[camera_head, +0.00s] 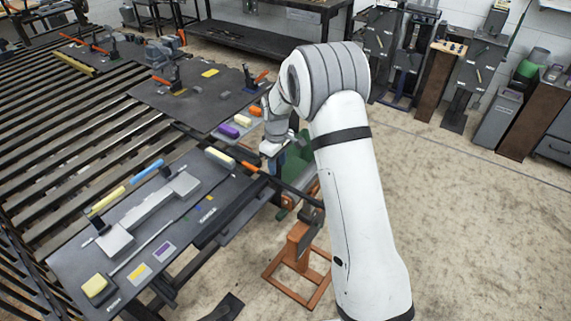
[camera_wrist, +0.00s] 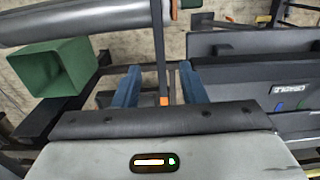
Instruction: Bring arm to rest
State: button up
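My white arm (camera_head: 350,190) reaches up and bends over, with its wrist lowered beside the dark worktable (camera_head: 75,255). My gripper (camera_head: 279,160) is small and partly hidden in the head view. In the wrist view its two blue fingers (camera_wrist: 160,85) stand apart. A dark bar with an orange end (camera_wrist: 164,101) shows between them in the picture, with no visible grip on it. A green open-topped bin (camera_wrist: 55,68) is left of the fingers in the wrist view; in the head view it is partly hidden behind my gripper and arm.
Purple (camera_head: 228,130) and orange (camera_head: 255,110) pieces lie along the table side near my gripper. A grey holder (camera_head: 150,205) sits on the near worktable. An orange stand (camera_head: 297,245) is on the floor below my arm. The floor at right (camera_head: 480,230) is clear.

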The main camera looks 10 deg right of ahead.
jog(key=shift+r, duration=0.8)
